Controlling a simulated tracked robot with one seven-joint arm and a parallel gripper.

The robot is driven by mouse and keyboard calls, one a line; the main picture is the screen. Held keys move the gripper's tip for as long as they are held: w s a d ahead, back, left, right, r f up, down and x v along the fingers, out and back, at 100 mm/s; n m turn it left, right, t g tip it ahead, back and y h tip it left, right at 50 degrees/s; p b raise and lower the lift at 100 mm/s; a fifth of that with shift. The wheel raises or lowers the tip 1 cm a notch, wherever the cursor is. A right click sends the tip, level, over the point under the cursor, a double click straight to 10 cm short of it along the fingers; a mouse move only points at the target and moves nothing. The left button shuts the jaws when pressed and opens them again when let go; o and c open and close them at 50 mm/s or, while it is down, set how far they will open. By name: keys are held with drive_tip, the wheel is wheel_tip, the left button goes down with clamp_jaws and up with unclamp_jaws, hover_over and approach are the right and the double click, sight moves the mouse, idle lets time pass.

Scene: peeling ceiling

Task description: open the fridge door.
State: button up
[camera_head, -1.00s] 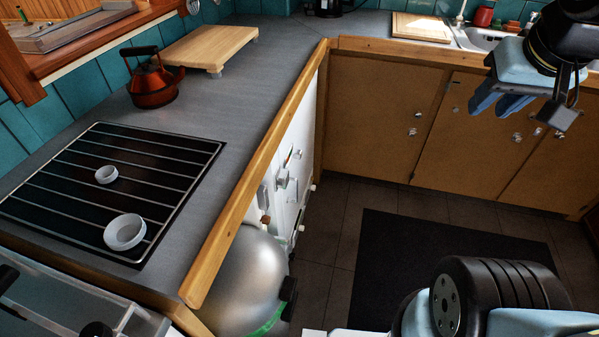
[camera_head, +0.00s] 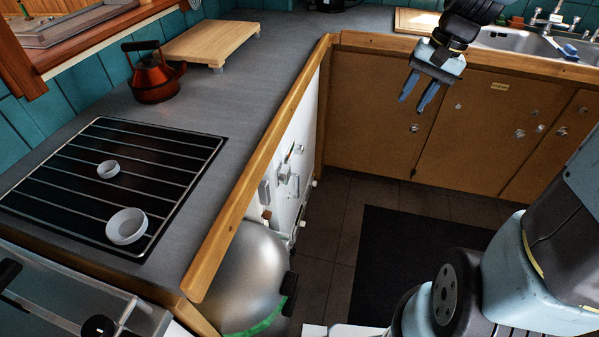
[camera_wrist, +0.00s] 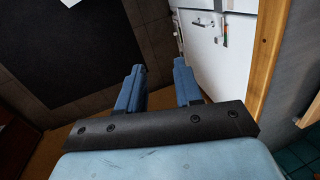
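The white fridge front (camera_head: 302,150) stands under the left counter, seen at a steep angle, with small fittings on it. The door looks closed. My gripper (camera_head: 413,104) hangs in front of the brown cabinets, right of the fridge front and apart from it. In the wrist view my gripper (camera_wrist: 159,66) has its two blue fingers apart, with nothing between them.
A wooden counter edge (camera_head: 262,170) runs above the fridge front. A silver rounded vessel (camera_head: 240,275) with a green band stands near it. Brown cabinets (camera_head: 370,120) line the back. A dark mat (camera_head: 400,250) lies on open floor. A kettle (camera_head: 153,78) stands on the counter.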

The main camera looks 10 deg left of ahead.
drive_tip(key=w+a+f+m+g+y, duration=0.25)
drive_tip(key=w+f, duration=0.35)
drive_tip(key=f, duration=0.5)
drive_tip(key=w+a+f+m+g+y, duration=0.2)
drive_tip(key=w+a+f+y, duration=0.3)
drive_tip(key=f, duration=0.6)
drive_tip(key=w+a+f+m+t+y, duration=0.1)
drive_tip(key=a+f+m+y, duration=0.15)
drive_tip(key=f, duration=0.55)
drive_tip(key=w+a+f+m+t+y, duration=0.1)
drive_tip(key=w+a+f+m+y, duration=0.2)
drive_tip(key=f, duration=0.6)
drive_tip(key=a+f+m+t+y, duration=0.1)
drive_tip(key=f+m+t+y, duration=0.1)
drive_tip(key=f+m, duration=0.45)
drive_tip(key=shift+n+g, duration=0.25)
drive_tip(key=shift+n, duration=0.6)
drive_tip(key=a, duration=0.4)
drive_tip(key=a+f, duration=0.1)
drive_tip(key=a, duration=0.8)
drive_tip(key=shift+s+a+f, duration=0.25)
drive_tip(key=shift+s+a, duration=0.1)
drive_tip(key=shift+c, duration=0.4)
clamp_jaws()
